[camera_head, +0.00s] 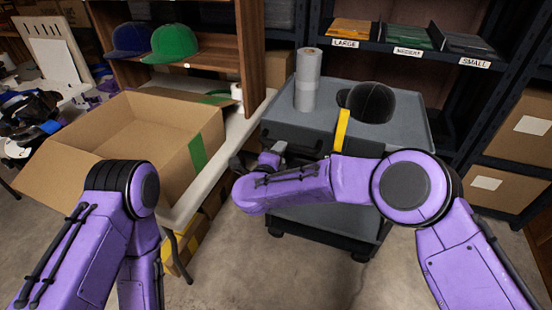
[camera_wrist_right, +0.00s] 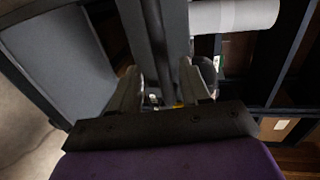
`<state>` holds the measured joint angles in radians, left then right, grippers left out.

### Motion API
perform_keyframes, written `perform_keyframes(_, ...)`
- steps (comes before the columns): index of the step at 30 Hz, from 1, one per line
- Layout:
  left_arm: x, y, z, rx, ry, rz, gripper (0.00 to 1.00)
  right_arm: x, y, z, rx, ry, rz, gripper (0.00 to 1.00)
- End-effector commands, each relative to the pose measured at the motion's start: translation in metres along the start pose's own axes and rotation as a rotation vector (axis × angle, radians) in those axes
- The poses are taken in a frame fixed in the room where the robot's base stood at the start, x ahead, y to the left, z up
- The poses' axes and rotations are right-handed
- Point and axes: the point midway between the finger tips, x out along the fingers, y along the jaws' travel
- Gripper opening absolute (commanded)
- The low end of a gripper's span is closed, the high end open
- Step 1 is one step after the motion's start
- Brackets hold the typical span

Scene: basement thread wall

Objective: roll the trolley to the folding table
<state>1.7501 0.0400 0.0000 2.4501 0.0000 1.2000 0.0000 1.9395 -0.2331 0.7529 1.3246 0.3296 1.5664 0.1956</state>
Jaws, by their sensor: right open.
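The grey trolley (camera_head: 410,128) stands in the middle, in front of the shelves. A pale roll (camera_head: 308,82) stands upright on its top, beside a black cap (camera_head: 368,103). The folding table (camera_head: 232,145) is just left of the trolley, with an open cardboard box (camera_head: 120,125) on it. My right gripper (camera_head: 270,160) is at the trolley's left end, partly hidden by my forearm. In the right wrist view its open fingers (camera_wrist_right: 165,90) are on either side of a dark bar (camera_wrist_right: 157,45), apparently the trolley's handle; contact is unclear. My left gripper is out of view.
A wooden shelf with a blue cap (camera_head: 131,39) and a green cap (camera_head: 171,43) stands behind the table. A rack with labelled bins (camera_head: 410,37) is behind the trolley. Cartons (camera_head: 520,130) fill the right side. Bare concrete floor (camera_head: 300,265) lies in front.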

Motion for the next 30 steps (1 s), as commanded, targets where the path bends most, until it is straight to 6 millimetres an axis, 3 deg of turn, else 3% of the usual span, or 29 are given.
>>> perform_keyframes(3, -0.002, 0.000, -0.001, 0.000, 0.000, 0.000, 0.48, -0.026, -0.001, 0.001, -0.003, -0.003, -0.002, 0.46)
perform_keyframes(8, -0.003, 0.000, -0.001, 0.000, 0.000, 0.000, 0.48, -0.044, 0.000, 0.002, -0.002, -0.004, -0.001, 0.46)
perform_keyframes(22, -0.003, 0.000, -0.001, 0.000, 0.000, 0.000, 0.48, -0.046, 0.001, 0.002, -0.003, -0.002, 0.001, 0.46)
perform_keyframes(24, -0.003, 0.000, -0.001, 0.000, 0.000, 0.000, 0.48, -0.048, 0.003, 0.009, -0.053, -0.043, 0.002, 0.46)
perform_keyframes(26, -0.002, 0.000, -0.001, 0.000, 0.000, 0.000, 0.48, -0.057, 0.027, 0.009, -0.185, -0.126, 0.016, 0.46)
perform_keyframes(29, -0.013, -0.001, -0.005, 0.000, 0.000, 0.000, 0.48, -0.064, 0.084, -0.033, -0.483, -0.239, 0.075, 0.46)
perform_keyframes(30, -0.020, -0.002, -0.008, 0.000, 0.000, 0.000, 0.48, -0.069, 0.108, -0.058, -0.596, -0.278, 0.118, 0.46)
